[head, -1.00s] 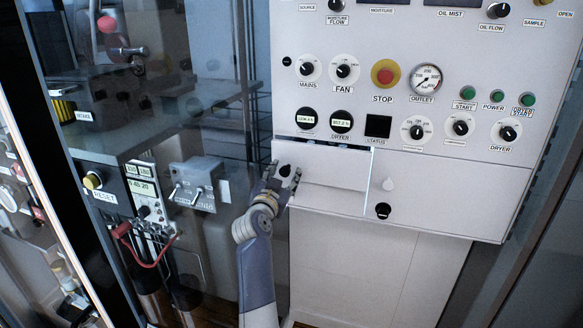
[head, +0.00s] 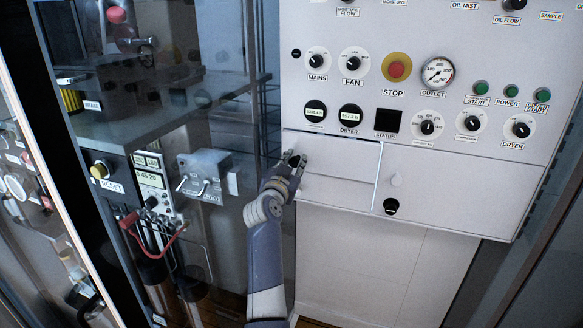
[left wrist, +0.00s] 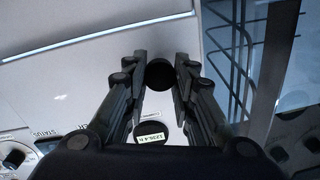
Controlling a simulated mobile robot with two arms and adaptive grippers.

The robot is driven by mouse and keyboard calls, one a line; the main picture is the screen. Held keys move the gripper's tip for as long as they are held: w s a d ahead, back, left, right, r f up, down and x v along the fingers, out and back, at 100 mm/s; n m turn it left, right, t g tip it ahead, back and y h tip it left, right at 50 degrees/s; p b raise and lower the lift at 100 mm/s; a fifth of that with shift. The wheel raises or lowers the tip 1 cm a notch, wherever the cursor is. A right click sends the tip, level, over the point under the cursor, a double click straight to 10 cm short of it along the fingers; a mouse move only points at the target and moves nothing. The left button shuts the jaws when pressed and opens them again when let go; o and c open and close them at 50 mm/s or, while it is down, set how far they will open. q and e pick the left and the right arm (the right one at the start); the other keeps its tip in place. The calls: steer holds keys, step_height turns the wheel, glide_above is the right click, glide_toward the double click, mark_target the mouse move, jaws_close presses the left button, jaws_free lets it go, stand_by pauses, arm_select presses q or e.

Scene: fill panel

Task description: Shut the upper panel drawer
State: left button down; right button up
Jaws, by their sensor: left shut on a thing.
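The upper panel drawer (head: 340,162) is the pale front at the lower left of the white control panel, below the small round displays. Its front looks flush or nearly flush with the panel; I cannot tell whether a thin gap remains. My left gripper (head: 294,160) is at the drawer's left end. In the left wrist view, the fingers of my left gripper (left wrist: 160,66) close around a round black knob (left wrist: 159,76) on the drawer front (left wrist: 85,80). In the head view the gripper mostly hides this knob. My right gripper is not in view.
A second panel front (head: 450,190) with a black knob (head: 391,206) lies to the right. Dials and a red stop button (head: 397,68) sit above. A glass-fronted cabinet with a grey box (head: 205,172) and a red cable (head: 150,240) stands left of my arm.

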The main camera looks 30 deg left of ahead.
arm_select(q)
steer(key=shift+x, duration=1.2)
steer(key=shift+r, duration=0.2)
steer(key=c, duration=1.5)
jaws_free()
steer(key=shift+c, duration=0.2)
steer(key=shift+o, duration=1.1)
steer(key=shift+w+d+f, duration=0.1)
steer(key=shift+w+f, duration=0.05)
steer(key=shift+w, duration=0.05)
steer(key=shift+w+f, duration=0.15)
steer(key=v, duration=1.2)
